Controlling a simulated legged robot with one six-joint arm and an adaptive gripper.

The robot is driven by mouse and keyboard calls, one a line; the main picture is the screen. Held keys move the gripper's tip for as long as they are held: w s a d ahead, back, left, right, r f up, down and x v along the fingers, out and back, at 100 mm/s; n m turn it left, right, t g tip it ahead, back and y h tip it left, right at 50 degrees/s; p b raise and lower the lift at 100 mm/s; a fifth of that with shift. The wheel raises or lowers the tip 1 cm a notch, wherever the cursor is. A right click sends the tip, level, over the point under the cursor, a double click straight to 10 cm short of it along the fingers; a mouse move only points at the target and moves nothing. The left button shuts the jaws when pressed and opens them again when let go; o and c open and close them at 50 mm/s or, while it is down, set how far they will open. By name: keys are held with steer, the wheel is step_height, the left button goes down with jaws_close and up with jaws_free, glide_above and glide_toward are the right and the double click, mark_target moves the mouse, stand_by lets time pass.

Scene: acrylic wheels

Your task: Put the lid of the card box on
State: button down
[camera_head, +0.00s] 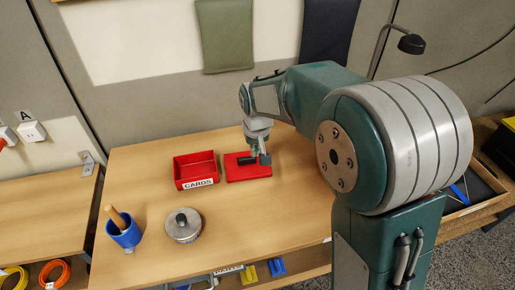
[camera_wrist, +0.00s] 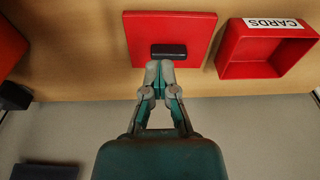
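The card box (camera_head: 197,169) is a red open tray with a white CARDS label, on the wooden table. It also shows at the upper right of the wrist view (camera_wrist: 231,50). Its lid (camera_head: 234,174) is a flat red square with a black bar handle (camera_wrist: 169,51), lying to the right of the box in the head view. The lid shows at the top middle of the wrist view (camera_wrist: 140,30). My gripper (camera_wrist: 160,68) is over the lid, its fingertips together beside the handle. Whether they touch the lid is unclear. Nothing shows between the fingers.
A round metal tin (camera_head: 183,226) with a black knob and a blue cup (camera_head: 124,232) with a wooden handle stand nearer the table's front. The table between them and the box is clear. A grey panel wall (camera_head: 130,100) rises behind the table.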

steer(key=s+a+r, duration=0.1)
steer(key=s+r, duration=0.2)
steer(key=s, duration=0.3)
steer(key=shift+s, duration=0.1)
steer(key=shift+c, duration=1.4)
jaws_free()
